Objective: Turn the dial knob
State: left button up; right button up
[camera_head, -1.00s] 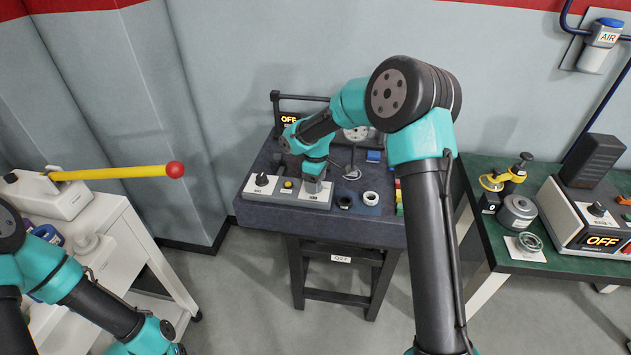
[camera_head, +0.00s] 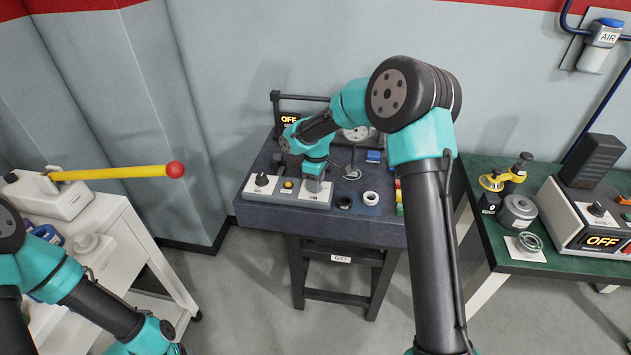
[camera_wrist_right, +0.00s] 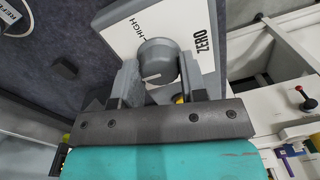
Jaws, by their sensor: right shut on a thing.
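The grey dial knob (camera_wrist_right: 157,60) shows in the right wrist view, on a white panel face (camera_wrist_right: 124,35) marked HIGH and ZERO. My right gripper (camera_wrist_right: 158,74) is shut on this knob, one finger on each side. In the head view my right gripper (camera_head: 316,188) reaches down to the right part of the low control box (camera_head: 300,195) and hides the knob. A black knob (camera_head: 262,180) and a yellow button (camera_head: 288,184) sit further left on that box. My left arm shows at the lower left, but its gripper is out of view.
The control box stands at the front of a dark bench (camera_head: 375,232). Dark and white rings (camera_head: 371,198) lie to its right. A green table (camera_head: 490,262) with a tester (camera_head: 590,222) reading OFF stands at right. A yellow lever (camera_head: 115,172) with a red ball sticks out at left.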

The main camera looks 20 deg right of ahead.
jog(key=m, duration=0.3)
jog(key=shift+m, duration=2.3)
jog(key=o, duration=0.9)
jog(key=shift+o, duration=0.2)
